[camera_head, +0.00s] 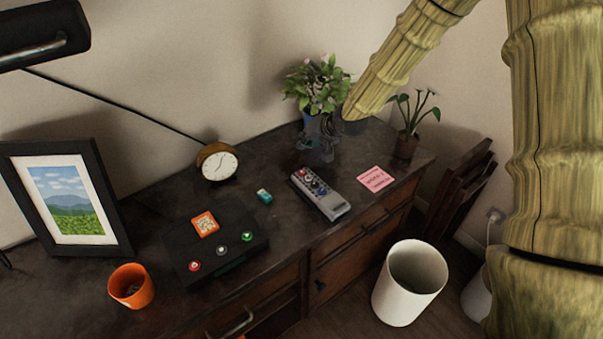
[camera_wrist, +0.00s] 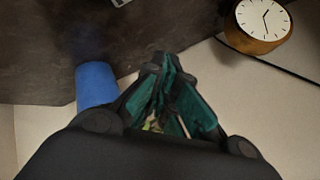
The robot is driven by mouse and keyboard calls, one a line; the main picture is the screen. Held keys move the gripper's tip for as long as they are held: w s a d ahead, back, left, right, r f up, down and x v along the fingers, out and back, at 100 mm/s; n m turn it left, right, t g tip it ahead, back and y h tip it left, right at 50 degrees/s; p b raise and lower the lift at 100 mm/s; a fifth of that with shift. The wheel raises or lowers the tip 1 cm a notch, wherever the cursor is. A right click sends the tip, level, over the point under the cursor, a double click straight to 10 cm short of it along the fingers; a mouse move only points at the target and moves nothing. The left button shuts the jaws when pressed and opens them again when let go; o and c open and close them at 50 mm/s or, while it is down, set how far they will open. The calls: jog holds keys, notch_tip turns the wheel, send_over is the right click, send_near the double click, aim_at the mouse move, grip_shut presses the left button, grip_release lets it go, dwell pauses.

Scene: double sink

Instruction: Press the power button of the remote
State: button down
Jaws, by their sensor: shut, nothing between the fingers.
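The remote (camera_head: 322,196) lies on the dark desk, a grey body with a dark button area and a small red button (camera_head: 300,173) at its far left end. My gripper (camera_head: 320,152) is behind the remote, in front of the plant in the blue pot, apart from the remote in the picture. In the wrist view my gripper (camera_wrist: 163,62) has its dark, teal-padded fingers together and empty. A small grey edge at the top of the wrist view may be the remote; most of it is out of frame.
A clock (camera_head: 217,162), a teal eraser-like block (camera_head: 264,196), a black box with buttons (camera_head: 215,247) and a pink note (camera_head: 375,179) lie around the remote. The blue pot (camera_wrist: 96,85) is close beside my fingers. A small plant (camera_head: 408,138) stands at right.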

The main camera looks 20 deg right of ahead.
jog(key=f, duration=0.1)
jog(key=b, duration=0.4)
send_over(305, 171)
jog(key=f, duration=0.4)
jog(key=shift+w+f, duration=0.25)
jog(key=shift+s+f+b, duration=0.15)
jog(key=shift+f+b, duration=0.2)
jog(key=shift+f, duration=0.6)
jog(key=shift+f, duration=0.15)
jog(key=shift+f, duration=0.3)
